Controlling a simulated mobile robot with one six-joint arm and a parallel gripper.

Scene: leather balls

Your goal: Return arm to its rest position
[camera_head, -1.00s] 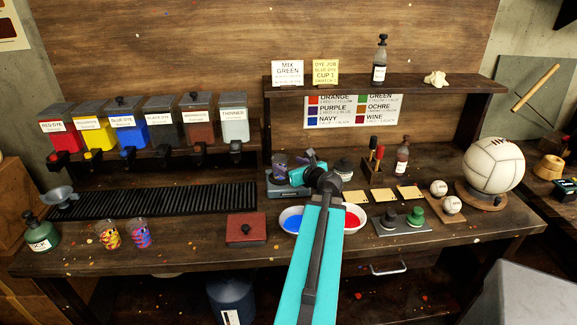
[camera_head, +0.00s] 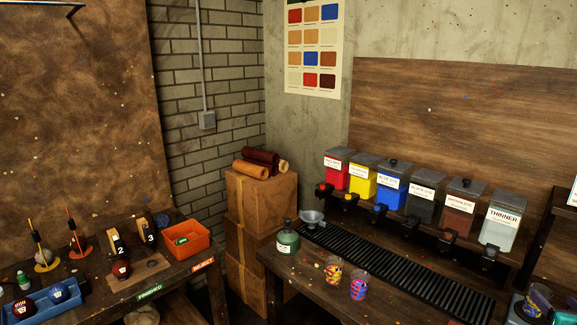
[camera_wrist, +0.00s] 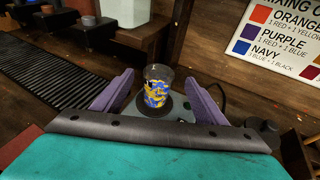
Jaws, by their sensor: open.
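My gripper (camera_wrist: 160,77) is open, with its two purple fingers spread apart in the wrist view. A clear cup (camera_wrist: 157,92) with a blue and yellow pattern stands upright between and just beyond the fingers. It stands on a dark round plate (camera_wrist: 176,108); I cannot tell whether either finger touches it. The rest of my arm is outside the head view.
Dye dispensers (camera_head: 422,203) stand above a black drip grate (camera_head: 400,262). Stacked boxes (camera_head: 262,205) fill the corner. A left table holds an orange bin (camera_head: 186,250) and a blue tray (camera_head: 55,298).

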